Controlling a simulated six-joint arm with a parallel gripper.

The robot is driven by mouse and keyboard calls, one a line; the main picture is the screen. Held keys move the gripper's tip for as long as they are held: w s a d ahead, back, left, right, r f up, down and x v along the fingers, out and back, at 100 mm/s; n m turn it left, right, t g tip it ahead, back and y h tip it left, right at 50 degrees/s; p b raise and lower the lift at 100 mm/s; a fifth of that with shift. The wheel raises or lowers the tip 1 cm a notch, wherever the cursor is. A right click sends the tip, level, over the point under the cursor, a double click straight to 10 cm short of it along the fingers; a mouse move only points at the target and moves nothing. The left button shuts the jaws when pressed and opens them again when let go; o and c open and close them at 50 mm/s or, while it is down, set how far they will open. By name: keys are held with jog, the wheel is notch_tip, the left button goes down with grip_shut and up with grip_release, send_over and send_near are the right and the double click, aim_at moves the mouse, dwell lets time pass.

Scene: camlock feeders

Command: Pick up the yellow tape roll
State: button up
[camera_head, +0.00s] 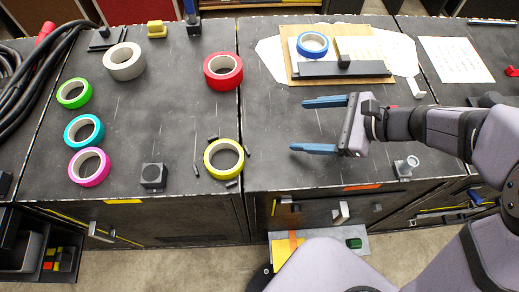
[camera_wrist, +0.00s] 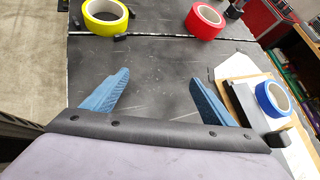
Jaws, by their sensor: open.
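The yellow tape roll (camera_head: 209,167) lies flat on the dark bench top, near its front edge and close to the seam between two bench sections. In the wrist view the yellow tape roll (camera_wrist: 92,27) is at the top, beyond the fingertips. My gripper (camera_head: 300,125) is over the right bench section, to the right of the roll and apart from it. Its two blue fingers are spread wide and point left toward the roll. In the wrist view my gripper (camera_wrist: 160,80) is empty, with bare bench between the fingers.
A red roll (camera_head: 222,86) lies behind the yellow one. Green, teal, magenta and white rolls lie farther left. Small dark pieces lie around the yellow roll, and a dark block (camera_head: 154,176) is to its left. A blue roll (camera_head: 312,44) sits on a wooden board behind my gripper.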

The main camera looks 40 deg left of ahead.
aim_at(211, 159)
jog(key=s+a, duration=0.1)
jog(key=s, duration=0.1)
jog(key=s+a+g, duration=0.1)
jog(key=s, duration=0.2)
jog(key=s+a+g+y, duration=0.1)
jog(key=s, duration=0.2)
jog(key=shift+s+a+r+m+p, duration=0.1)
jog(key=shift+a+r+m+p, duration=0.2)
jog(key=shift+a+r+m, duration=0.1)
jog(key=s+g, duration=0.1)
jog(key=s+f+n+g, duration=0.1)
jog(key=s, duration=0.1)
jog(key=s+n+g, duration=0.1)
jog(key=s, duration=0.1)
jog(key=shift+s+a+f, duration=0.2)
jog(key=shift+s+a, duration=0.05)
jog(key=shift+p+x, duration=1.15)
jog(key=shift+x, duration=1.75)
jog(key=shift+s+a+f, duration=0.25)
jog(key=shift+s+a, duration=0.1)
jog(key=shift+a, duration=0.15)
jog(key=c, duration=0.9)
